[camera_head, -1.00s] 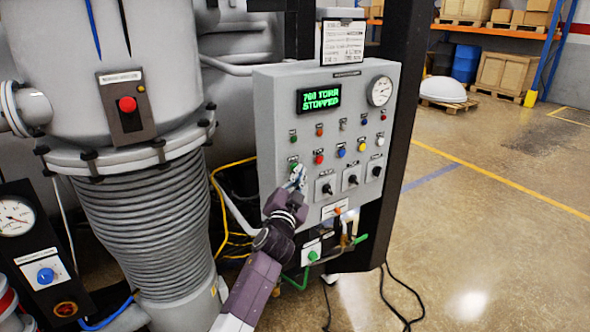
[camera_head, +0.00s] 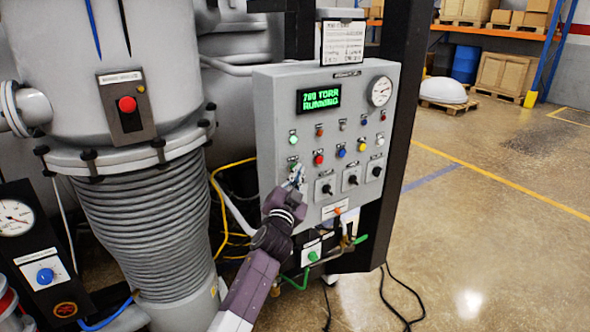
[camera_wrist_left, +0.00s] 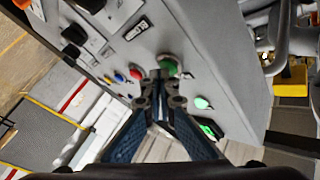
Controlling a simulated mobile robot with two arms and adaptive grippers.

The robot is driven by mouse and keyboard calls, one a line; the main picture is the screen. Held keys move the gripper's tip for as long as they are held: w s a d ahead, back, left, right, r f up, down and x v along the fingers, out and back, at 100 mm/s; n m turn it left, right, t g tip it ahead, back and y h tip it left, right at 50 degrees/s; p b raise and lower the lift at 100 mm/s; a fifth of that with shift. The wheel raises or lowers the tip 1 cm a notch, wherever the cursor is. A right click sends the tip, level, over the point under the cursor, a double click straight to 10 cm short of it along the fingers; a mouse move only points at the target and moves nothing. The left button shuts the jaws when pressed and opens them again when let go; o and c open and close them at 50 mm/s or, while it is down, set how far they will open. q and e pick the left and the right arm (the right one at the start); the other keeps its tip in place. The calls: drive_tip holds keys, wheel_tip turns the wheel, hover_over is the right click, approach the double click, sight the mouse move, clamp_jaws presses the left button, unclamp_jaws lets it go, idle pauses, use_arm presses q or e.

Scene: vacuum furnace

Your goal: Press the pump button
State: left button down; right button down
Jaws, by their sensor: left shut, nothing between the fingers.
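The grey control panel (camera_head: 264,100) stands in front of me. Its green display (camera_head: 319,98) reads RUNNING below a TORR value. A green button (camera_head: 292,160) sits at the left end of the panel's lower button row, partly behind my gripper. It also shows in the left wrist view (camera_wrist_left: 168,66). My left gripper (camera_head: 297,178) is shut and empty, with its fingertips (camera_wrist_left: 158,77) right at this green button. I cannot tell whether they touch it. A bright green lamp (camera_head: 293,139) is lit above the button. My right gripper is not in view.
Red (camera_head: 318,159), blue (camera_head: 341,151) and other buttons sit close to the right of the green one. Black switches (camera_head: 327,189) are below them. A ribbed grey column (camera_head: 145,220) stands at left. Open floor lies at right.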

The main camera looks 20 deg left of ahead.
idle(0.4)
use_arm(q)
drive_tip(key=shift+s+d, duration=0.5)
drive_tip(key=shift+d, duration=0.1)
drive_tip(key=s+d, duration=0.1)
drive_tip(key=d, duration=0.1)
drive_tip(key=s+d, duration=0.2)
idle(0.4)
drive_tip(key=shift+f, duration=0.1)
idle(0.5)
